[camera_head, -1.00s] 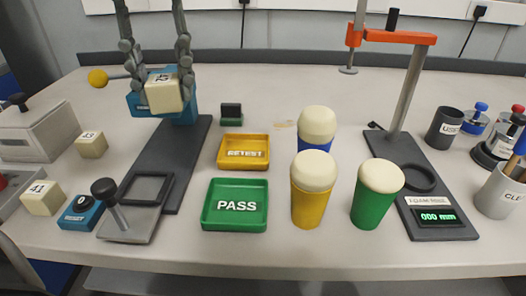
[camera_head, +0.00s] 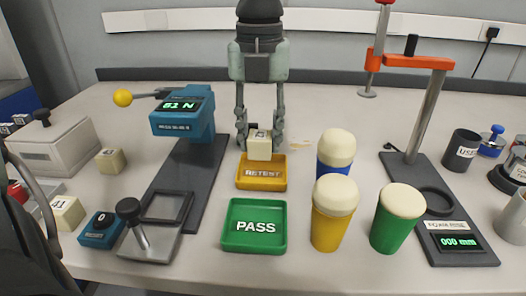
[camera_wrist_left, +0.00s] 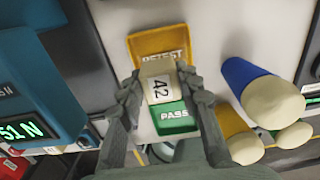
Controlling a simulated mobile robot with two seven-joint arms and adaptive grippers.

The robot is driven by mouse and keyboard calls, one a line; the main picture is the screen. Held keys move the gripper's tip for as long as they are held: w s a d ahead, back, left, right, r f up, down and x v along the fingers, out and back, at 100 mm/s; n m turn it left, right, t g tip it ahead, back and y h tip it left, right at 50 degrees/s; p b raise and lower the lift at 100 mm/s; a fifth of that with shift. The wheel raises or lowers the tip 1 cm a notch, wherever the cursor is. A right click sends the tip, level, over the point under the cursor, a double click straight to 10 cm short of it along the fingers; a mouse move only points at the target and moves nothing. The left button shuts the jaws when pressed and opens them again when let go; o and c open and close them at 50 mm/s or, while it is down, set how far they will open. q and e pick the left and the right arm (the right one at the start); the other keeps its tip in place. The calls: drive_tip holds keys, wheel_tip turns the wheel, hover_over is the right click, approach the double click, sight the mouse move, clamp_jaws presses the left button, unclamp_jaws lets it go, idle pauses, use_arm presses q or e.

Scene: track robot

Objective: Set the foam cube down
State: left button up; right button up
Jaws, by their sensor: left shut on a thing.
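The foam cube (camera_head: 259,148), cream and marked 42, is held between the fingers of my left gripper (camera_head: 260,138). In the head view it shows at the back edge of the yellow RETEST tray (camera_head: 241,184); I cannot tell whether it touches the tray. In the left wrist view the cube (camera_wrist_left: 158,82) sits between both fingers, with the RETEST tray (camera_wrist_left: 140,45) above it and the green PASS tray (camera_wrist_left: 178,129) below it in the picture. The PASS tray (camera_head: 228,242) is empty. My right gripper is not in view.
A blue tester (camera_head: 180,121) with a lit force reading stands left of the trays. Cups with foam tops, one yellow (camera_head: 328,230), one green (camera_head: 392,232) and one blue (camera_head: 335,170), stand close on the right. Other cream cubes (camera_head: 109,160) lie at left.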

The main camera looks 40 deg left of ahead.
sight(263, 156)
use_arm(q)
drive_tip(key=shift+w+f, duration=0.35)
wheel_tip(263, 156, down, 3)
drive_tip(key=shift+s+f, duration=0.1)
drive_tip(key=shift+f, duration=0.25)
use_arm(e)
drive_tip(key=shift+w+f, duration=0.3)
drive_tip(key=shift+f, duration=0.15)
use_arm(q)
drive_tip(key=shift+f, duration=0.1)
drive_tip(key=o, duration=0.5)
drive_tip(key=shift+c, duration=0.2)
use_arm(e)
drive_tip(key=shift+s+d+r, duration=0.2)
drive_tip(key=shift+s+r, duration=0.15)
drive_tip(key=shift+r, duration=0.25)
